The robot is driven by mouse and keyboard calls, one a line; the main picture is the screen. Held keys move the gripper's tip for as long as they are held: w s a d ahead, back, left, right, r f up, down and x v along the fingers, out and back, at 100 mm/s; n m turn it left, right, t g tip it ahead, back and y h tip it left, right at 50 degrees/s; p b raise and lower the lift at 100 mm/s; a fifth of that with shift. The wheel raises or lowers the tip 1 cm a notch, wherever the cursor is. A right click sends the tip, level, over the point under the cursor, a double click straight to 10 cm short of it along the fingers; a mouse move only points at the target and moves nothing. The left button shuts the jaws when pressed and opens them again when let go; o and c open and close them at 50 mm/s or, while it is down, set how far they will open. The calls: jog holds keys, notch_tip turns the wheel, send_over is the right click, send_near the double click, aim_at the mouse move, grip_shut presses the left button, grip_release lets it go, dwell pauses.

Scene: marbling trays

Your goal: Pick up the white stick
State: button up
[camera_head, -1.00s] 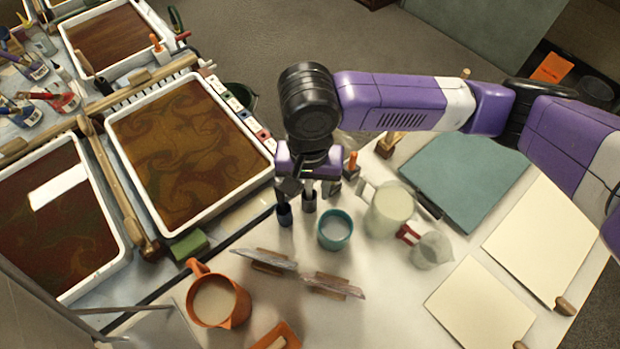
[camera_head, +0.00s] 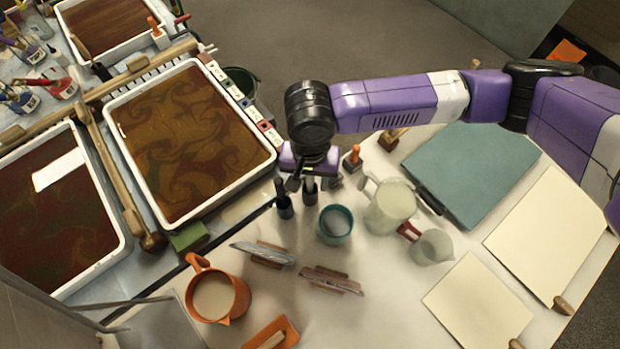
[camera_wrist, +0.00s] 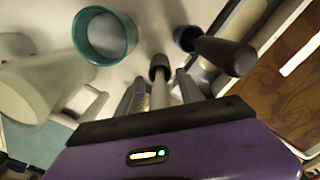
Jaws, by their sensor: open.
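The white stick (camera_wrist: 161,90) looks pale grey in the wrist view and stands in a small dark holder (camera_wrist: 159,66). It lies between the two fingers of my open gripper (camera_wrist: 158,90), with no clear contact. In the head view my gripper (camera_head: 309,178) points down over the dark holder (camera_head: 310,195), and the stick is mostly hidden there. A dark-handled tool (camera_head: 283,192) stands just left of it in a similar holder; it also shows to the right in the wrist view (camera_wrist: 224,53).
A teal cup (camera_head: 336,223) and a cloudy jug (camera_head: 390,206) stand close to the right. Combs (camera_head: 263,253), an orange jug (camera_head: 217,294) and an orange dish (camera_head: 284,328) are nearer the front. A marbling tray (camera_head: 115,110) lies left.

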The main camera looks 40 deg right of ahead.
jog(key=shift+f, duration=0.4)
jog(key=shift+c, duration=0.4)
grip_shut()
jog(key=shift+r, duration=0.1)
